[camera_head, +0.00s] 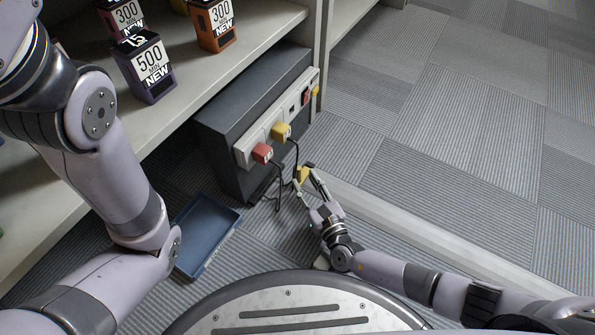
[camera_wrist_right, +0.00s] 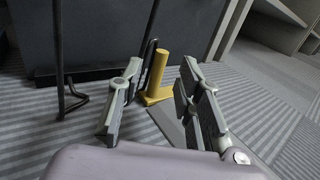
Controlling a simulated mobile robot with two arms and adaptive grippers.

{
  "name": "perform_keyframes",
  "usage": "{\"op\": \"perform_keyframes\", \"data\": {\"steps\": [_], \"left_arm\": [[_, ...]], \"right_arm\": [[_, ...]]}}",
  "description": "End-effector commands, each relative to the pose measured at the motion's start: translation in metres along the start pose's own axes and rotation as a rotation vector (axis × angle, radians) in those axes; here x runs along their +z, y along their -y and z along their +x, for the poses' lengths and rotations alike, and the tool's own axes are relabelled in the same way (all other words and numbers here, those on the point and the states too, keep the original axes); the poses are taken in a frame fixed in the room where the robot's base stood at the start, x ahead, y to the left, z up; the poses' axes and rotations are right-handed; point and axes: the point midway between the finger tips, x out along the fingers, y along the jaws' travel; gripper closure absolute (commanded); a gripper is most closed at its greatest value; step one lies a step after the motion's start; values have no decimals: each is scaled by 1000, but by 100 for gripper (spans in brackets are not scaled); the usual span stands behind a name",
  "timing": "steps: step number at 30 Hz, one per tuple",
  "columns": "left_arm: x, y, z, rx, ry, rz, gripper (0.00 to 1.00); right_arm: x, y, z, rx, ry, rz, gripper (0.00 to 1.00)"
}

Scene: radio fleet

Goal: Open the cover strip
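A long white strip (camera_head: 275,119) runs along the upper front edge of a dark grey box (camera_head: 230,120). A red plug (camera_head: 262,153) and a yellow plug (camera_head: 281,131) sit in it, with black cables hanging down. I cannot tell which part is the cover strip. A yellow upright piece (camera_head: 305,174) stands low in front of the box; it also shows in the right wrist view (camera_wrist_right: 156,75). My right gripper (camera_head: 307,181) is open, and its fingers (camera_wrist_right: 160,92) lie either side of the yellow piece, without visible contact. My left gripper is out of view.
A blue tray (camera_head: 207,235) lies on the carpet left of the box. Shelves with labelled boxes, such as a purple one (camera_head: 146,68) and an orange one (camera_head: 212,25), stand above left. A low pale ledge (camera_head: 420,240) runs beside my right arm. Carpet at right is clear.

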Motion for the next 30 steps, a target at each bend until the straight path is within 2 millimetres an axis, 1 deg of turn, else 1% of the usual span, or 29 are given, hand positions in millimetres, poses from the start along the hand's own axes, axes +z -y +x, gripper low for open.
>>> {"op": "perform_keyframes", "data": {"steps": [1, 3, 6, 10, 13, 20, 30], "left_arm": [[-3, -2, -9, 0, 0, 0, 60], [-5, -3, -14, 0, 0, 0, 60], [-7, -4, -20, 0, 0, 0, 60], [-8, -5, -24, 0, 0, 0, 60], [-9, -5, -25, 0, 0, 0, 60], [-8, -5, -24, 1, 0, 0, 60], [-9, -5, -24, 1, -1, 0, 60]], "right_arm": [[-3, 0, 10, -1, 4, 1, 67], [-3, 0, 22, -2, 3, 0, 67], [-3, 0, 36, -1, 2, 1, 67], [-2, 0, 47, -1, 1, 0, 67], [0, 0, 51, -1, 0, 0, 67], [0, 0, 51, -1, 0, 1, 67], [0, 0, 51, -1, 0, 1, 89]]}}
